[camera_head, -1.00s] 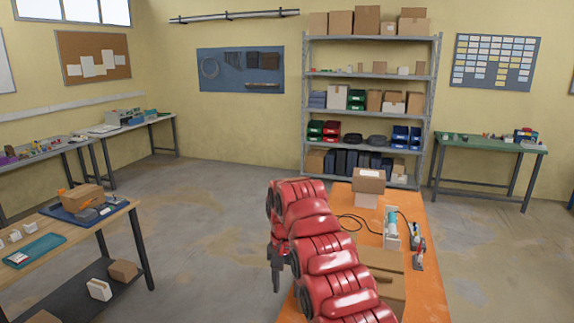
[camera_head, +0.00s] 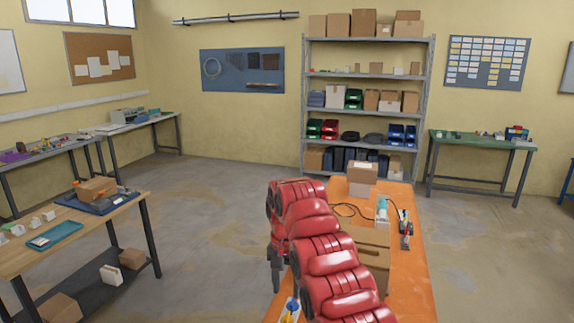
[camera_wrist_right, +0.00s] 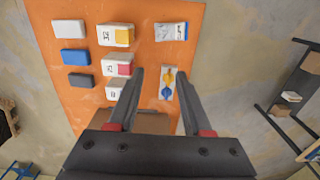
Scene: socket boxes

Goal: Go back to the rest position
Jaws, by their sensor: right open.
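My right arm, red, reaches over the orange table (camera_head: 420,290) in the head view. Its dark right gripper (camera_head: 276,284) hangs down by the table's left edge. In the wrist view the right gripper (camera_wrist_right: 153,72) is open, with nothing between its fingers. Below it lie white boxes with yellow and red labels (camera_wrist_right: 116,36), a white packet (camera_wrist_right: 170,32), and a piece with yellow and blue parts (camera_wrist_right: 168,92), partly behind a finger. My left gripper is in neither view.
A cardboard box (camera_head: 372,240) and a smaller box (camera_head: 362,172) stand on the orange table, with bottles and tools (camera_head: 405,228) to their right. A wooden workbench (camera_head: 120,208) is at the left. Bare floor (camera_head: 215,230) lies between. A tall shelf (camera_head: 430,100) stands behind.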

